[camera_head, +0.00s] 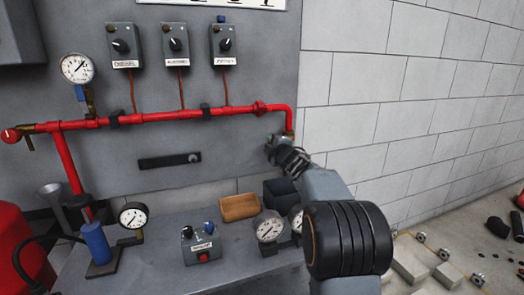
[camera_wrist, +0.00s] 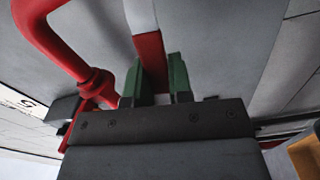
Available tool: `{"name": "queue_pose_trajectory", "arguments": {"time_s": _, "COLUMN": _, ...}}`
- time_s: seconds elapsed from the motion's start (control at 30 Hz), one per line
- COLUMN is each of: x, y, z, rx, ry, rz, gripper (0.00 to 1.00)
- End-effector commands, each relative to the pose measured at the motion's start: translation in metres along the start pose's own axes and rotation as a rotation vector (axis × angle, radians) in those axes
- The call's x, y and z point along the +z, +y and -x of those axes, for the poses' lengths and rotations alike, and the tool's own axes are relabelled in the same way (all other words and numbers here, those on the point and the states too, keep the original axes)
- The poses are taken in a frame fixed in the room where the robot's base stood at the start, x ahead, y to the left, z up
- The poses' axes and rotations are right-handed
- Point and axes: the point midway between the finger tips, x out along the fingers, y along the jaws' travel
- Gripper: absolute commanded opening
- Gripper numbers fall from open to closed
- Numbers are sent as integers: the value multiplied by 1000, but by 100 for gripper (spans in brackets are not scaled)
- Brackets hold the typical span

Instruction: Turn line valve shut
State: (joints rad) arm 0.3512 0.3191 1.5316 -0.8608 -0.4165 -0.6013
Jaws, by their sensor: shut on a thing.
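The line valve sits at the right end of the red pipe, where the pipe bends down; a small brass-coloured part (camera_head: 289,136) shows there, and my gripper hides most of the rest. In the wrist view a flat red handle (camera_wrist: 149,52) lies between the two green fingers of my gripper (camera_wrist: 158,64). The fingers are shut on this handle. A pale grey piece (camera_wrist: 139,14) continues beyond it. In the head view my gripper (camera_head: 274,151) is against the wall panel just below the pipe end. The valve's exact angle cannot be told.
The red pipe (camera_head: 160,116) runs along the panel, below several labelled switch boxes (camera_head: 175,45). A bench below holds a wooden tray (camera_head: 239,207), a dark bin (camera_head: 280,192), gauges (camera_head: 268,226) and a small switch box (camera_head: 202,246). Bare block wall (camera_head: 400,80) lies to the right.

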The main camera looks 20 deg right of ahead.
Motion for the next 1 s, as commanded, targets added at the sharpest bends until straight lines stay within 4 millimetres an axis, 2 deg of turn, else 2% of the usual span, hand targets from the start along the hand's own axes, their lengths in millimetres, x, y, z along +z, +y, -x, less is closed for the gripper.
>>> {"name": "queue_pose_trajectory", "arguments": {"time_s": 0.03, "x": 4, "y": -8, "z": 1, "rx": 0, "ry": -3, "rz": 25, "gripper": 0}}
{"name": "queue_pose_trajectory", "arguments": {"time_s": 0.33, "x": 12, "y": -14, "z": 2, "rx": -1, "ry": -15, "rz": 138, "gripper": 0}}
{"name": "queue_pose_trajectory", "arguments": {"time_s": 0.93, "x": 14, "y": -15, "z": 2, "rx": -4, "ry": -18, "rz": 172, "gripper": 0}}
{"name": "queue_pose_trajectory", "arguments": {"time_s": 0.97, "x": 14, "y": -15, "z": 2, "rx": -4, "ry": -19, "rz": 172, "gripper": 22}}
{"name": "queue_pose_trajectory", "arguments": {"time_s": 1.0, "x": 14, "y": -15, "z": 2, "rx": -4, "ry": -18, "rz": 171, "gripper": 25}}
